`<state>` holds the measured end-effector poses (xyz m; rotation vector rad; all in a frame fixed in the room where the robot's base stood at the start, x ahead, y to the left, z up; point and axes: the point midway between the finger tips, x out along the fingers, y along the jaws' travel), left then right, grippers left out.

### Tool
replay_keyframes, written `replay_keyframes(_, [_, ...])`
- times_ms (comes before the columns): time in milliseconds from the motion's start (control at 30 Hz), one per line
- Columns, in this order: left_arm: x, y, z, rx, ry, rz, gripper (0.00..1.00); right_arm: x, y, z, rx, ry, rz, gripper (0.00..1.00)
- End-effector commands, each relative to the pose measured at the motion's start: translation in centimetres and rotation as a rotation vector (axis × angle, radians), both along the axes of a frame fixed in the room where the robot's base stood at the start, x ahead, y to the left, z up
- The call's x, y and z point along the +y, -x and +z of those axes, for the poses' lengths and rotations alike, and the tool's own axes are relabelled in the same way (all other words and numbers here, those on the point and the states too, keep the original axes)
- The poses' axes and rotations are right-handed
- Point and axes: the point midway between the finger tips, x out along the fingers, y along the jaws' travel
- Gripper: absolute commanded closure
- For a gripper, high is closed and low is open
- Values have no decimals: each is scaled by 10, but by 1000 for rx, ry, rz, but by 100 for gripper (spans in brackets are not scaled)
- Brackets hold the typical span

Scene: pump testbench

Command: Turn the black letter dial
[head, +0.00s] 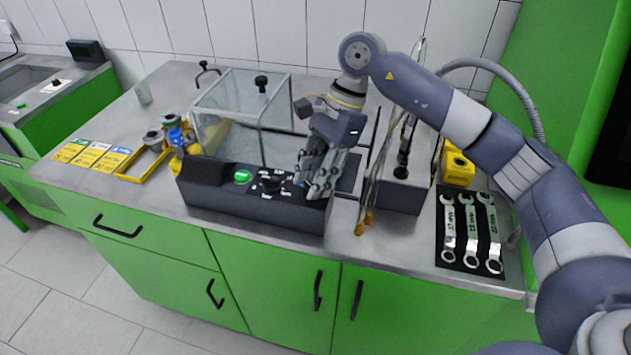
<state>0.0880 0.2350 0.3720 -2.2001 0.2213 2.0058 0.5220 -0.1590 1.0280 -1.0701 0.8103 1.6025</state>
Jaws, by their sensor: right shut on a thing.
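My right gripper (315,188) reaches down from above to the right end of the black control panel (240,206) at the bench's front. Its fingers are shut on the black letter dial, which they mostly hide; its letters and angle cannot be read. Left of the fingers, another black dial (272,184) with small white labels around it is in plain view. A green button (242,177) sits further left on the same panel. My left gripper is not in view.
A clear box (240,110) stands behind the panel. Hanging cables and a grey box (403,190) stand close right of the gripper. Wrenches lie on a black mat (470,262) at right. A yellow tray (140,170) and cards lie at left.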

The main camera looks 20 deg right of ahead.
Motion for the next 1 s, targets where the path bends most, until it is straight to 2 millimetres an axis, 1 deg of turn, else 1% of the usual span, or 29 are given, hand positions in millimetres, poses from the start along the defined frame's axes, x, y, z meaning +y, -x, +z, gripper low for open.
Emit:
replay_keyframes(500, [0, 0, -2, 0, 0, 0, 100, 0, -1, 1, -3, 0, 19, 94])
replay_keyframes(533, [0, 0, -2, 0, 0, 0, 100, 0, -1, 1, -3, 0, 19, 66])
replay_keyframes(567, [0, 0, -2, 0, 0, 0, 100, 0, -1, 1, -3, 0, 19, 59])
replay_keyframes(600, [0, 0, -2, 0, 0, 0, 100, 0, -1, 1, -3, 0, 19, 50])
replay_keyframes(900, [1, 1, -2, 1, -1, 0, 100, 0, 0, 0, -1, 1, 18, 50])
replay_keyframes(1000, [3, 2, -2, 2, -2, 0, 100, -2, -1, 4, -2, 0, 18, 50])
